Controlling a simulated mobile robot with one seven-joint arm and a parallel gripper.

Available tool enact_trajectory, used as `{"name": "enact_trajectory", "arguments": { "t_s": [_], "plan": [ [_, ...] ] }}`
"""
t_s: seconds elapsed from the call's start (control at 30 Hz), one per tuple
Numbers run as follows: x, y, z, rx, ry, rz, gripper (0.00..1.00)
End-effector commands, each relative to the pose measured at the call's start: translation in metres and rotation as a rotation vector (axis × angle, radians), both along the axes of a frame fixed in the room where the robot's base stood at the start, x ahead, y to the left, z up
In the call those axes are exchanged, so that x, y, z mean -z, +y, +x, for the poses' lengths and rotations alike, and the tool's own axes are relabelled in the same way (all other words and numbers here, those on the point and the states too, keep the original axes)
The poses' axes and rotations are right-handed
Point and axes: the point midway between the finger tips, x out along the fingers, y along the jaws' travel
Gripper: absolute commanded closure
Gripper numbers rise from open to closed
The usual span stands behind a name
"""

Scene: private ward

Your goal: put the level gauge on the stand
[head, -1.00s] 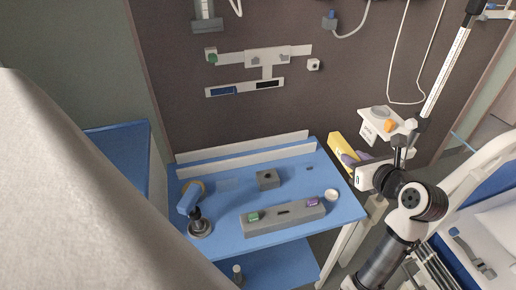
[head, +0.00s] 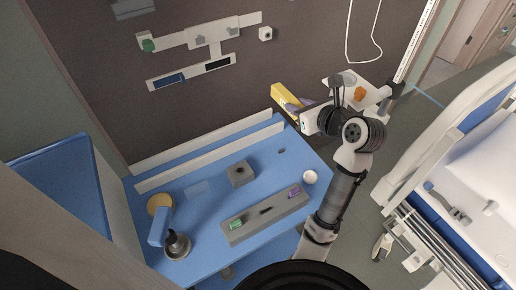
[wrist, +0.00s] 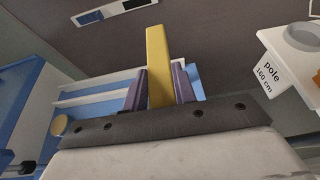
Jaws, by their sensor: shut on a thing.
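My gripper (head: 300,106) is shut on a yellow bar, which I take to be the level gauge (head: 286,96). In the wrist view the yellow level gauge (wrist: 158,65) stands up between the two purple fingers (wrist: 160,92). It is held in the air near the back right corner of the blue table (head: 205,262). I cannot tell for sure which thing is the stand. A grey square block (head: 240,173) with a dark hole in its top sits on the table, apart from the gauge.
A long grey block (head: 266,216) with green and purple pieces lies at the table's front. A round white cup (head: 310,177) and a blue lamp-like item (head: 160,226) stand nearby. A white holder labelled "pole 160 cm" (wrist: 275,70) is right of my gripper. A bed (head: 475,165) is further right.

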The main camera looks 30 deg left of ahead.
Motion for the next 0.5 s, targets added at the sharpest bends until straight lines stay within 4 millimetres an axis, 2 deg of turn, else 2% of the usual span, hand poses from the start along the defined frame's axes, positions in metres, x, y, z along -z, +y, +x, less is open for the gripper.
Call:
{"name": "enact_trajectory", "arguments": {
  "t_s": [0.17, 0.5],
  "plan": [
    [0.030, 0.000, -0.001, 0.001, 0.010, 0.000, 0.98],
    [0.120, 0.000, -0.001, 0.001, 0.009, 0.000, 0.98]
  ]
}}
